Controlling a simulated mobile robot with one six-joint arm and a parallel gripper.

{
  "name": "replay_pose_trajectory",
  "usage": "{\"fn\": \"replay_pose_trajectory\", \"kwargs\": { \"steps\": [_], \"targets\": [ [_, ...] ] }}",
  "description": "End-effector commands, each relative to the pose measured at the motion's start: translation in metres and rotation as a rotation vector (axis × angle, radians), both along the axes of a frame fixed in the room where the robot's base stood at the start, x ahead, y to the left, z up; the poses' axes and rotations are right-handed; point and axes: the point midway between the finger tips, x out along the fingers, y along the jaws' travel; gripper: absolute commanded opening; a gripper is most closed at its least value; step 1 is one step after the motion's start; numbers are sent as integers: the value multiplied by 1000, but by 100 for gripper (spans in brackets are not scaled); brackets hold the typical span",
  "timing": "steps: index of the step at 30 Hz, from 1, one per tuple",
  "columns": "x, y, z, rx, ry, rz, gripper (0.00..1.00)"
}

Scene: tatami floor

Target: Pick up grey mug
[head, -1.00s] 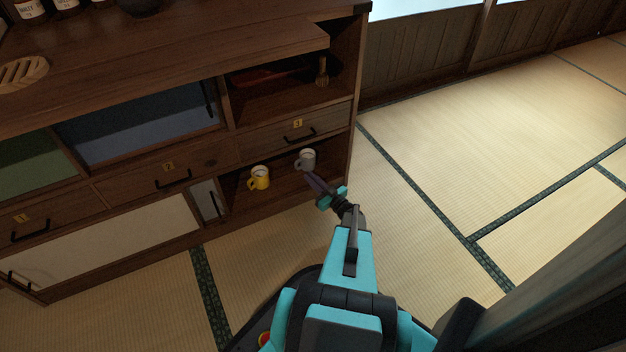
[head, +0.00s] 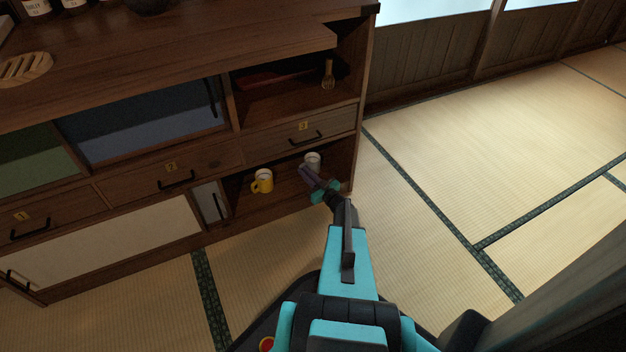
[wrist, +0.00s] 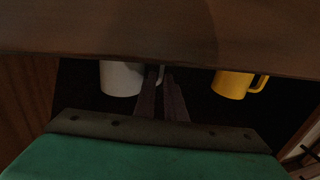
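The grey mug (head: 313,159) stands in the open lower compartment of the wooden cabinet, at the right. In the wrist view the grey mug (wrist: 121,78) is left of the fingers, with its handle side toward them. My gripper (head: 306,172) reaches into the front of the compartment and covers part of the mug. In the wrist view my gripper (wrist: 160,76) has a narrow gap between its fingers, and the handle shows at their tips. Whether the fingers touch the handle is not clear.
A yellow mug (head: 263,181) stands left of the grey one in the same compartment. Drawer 3 (head: 300,132) is shut just above the opening. The cabinet's right side wall is close to my gripper. Open tatami floor (head: 480,140) lies to the right.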

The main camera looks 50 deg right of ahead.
Motion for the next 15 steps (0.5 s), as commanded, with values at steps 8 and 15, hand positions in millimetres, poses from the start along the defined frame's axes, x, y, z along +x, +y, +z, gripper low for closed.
{"fn": "replay_pose_trajectory", "kwargs": {
  "steps": [8,15],
  "targets": [
    [38,-7,-2,-1,-1,2,10],
    [62,-10,-2,0,0,2,10]
  ]
}}
